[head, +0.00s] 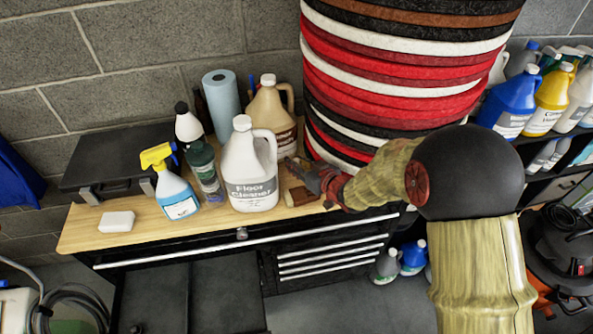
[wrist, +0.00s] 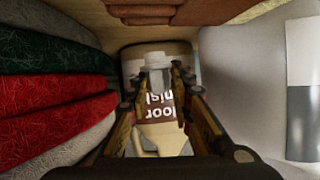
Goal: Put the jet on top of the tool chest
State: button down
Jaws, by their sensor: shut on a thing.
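The tool chest (head: 120,232) is black with drawers and a pale wooden top. My gripper (head: 318,180) is low over the right part of that top, between the white floor cleaner jug and the stack of pads. In the wrist view my gripper (wrist: 160,76) is shut on a small pale grey thing (wrist: 156,63), which may be the jet; its full shape cannot be told. The tan floor finish jug (wrist: 166,108) shows behind the fingers, its label upside down. In the head view the held thing cannot be made out.
The white floor cleaner jug (head: 250,165), blue spray bottle (head: 176,192), green bottle (head: 205,170), paper roll (head: 221,100) and tan jug (head: 271,110) crowd the top. A white block (head: 117,221) lies front left. The pad stack (head: 390,70) towers at right.

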jog(key=shift+w+f+b, duration=0.15)
jog(key=shift+f+b, duration=0.35)
jog(key=shift+f, duration=1.15)
jog(key=shift+f, duration=0.15)
jog(key=c, duration=1.6)
grip_release()
jog(key=shift+c, duration=0.2)
jog(key=shift+o, duration=0.3)
jog(key=shift+r, duration=0.25)
jog(key=p+v, duration=0.2)
jog(key=v, duration=1)
jog(key=shift+f, duration=0.1)
